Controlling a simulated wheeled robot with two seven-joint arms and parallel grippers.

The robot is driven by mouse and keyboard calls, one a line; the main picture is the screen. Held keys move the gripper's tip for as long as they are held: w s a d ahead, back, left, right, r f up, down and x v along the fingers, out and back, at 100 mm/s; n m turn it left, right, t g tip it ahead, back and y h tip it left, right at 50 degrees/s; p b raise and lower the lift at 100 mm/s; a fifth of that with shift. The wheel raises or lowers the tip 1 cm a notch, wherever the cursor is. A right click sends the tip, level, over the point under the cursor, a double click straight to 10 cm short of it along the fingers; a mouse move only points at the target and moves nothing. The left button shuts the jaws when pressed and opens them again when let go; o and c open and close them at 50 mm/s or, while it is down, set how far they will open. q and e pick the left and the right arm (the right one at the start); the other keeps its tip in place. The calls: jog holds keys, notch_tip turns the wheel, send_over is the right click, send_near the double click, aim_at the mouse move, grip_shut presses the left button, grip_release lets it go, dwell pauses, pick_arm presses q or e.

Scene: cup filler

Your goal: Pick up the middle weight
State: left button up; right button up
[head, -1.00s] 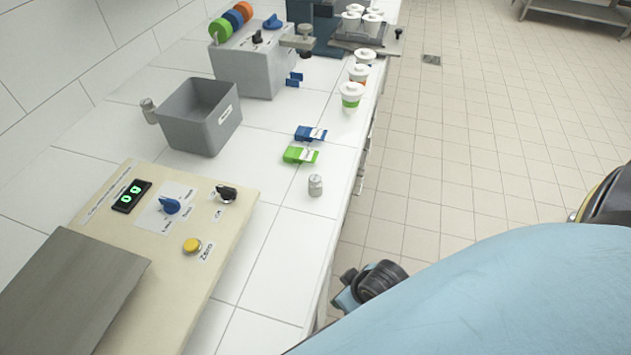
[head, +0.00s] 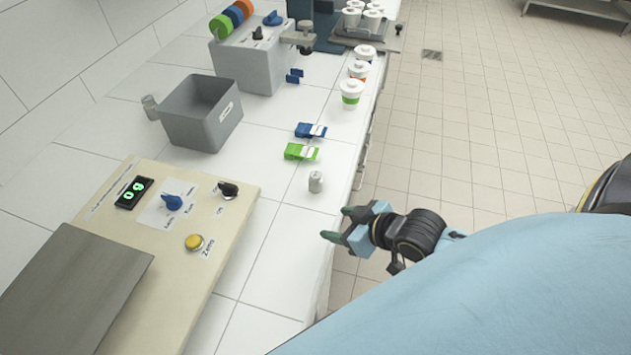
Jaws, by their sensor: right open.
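A small grey metal weight (head: 316,182) stands upright on the white counter, close to its right edge. A second grey weight (head: 150,107) stands against the wall side, left of the grey bin, partly hidden by it. I cannot tell from their looks which is the middle one. My right gripper (head: 336,224) is open and empty, with green-tipped fingers at the counter's right edge. It is below and slightly right of the nearer weight in the picture, apart from it. My left gripper is out of view.
A scale panel (head: 222,225) with a steel plate (head: 75,290) fills the near left. A grey bin (head: 185,126), green clip (head: 301,152) and blue clip (head: 310,130) lie beyond the nearer weight. Lidded cups (head: 350,95) line the right edge.

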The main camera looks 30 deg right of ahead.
aim_at(317, 182)
jog(key=w+d+r+t+y, duration=0.1)
jog(key=w+d+r+t, duration=0.2)
jog(key=w+d, duration=0.15)
jog(key=x, duration=0.5)
jog(key=b+x, duration=0.1)
jog(key=x, duration=0.1)
jog(key=shift+w+d+f, duration=0.25)
jog(key=shift+w+f, duration=0.1)
jog(key=shift+f, duration=0.1)
jog(key=shift+d+f+b+x, duration=0.1)
jog(key=shift+d+b+x, duration=0.1)
jog(key=shift+x, duration=0.65)
jog(key=shift+d+f+b+x, duration=0.1)
jog(key=shift+b+x, duration=0.1)
jog(key=shift+x, duration=0.65)
jog(key=shift+d+f+b+x, duration=0.1)
jog(key=shift+b+x, duration=0.1)
jog(key=shift+x, duration=0.65)
jog(key=shift+c, duration=0.4)
jog(key=shift+r, duration=0.1)
jog(key=c, duration=1.1)
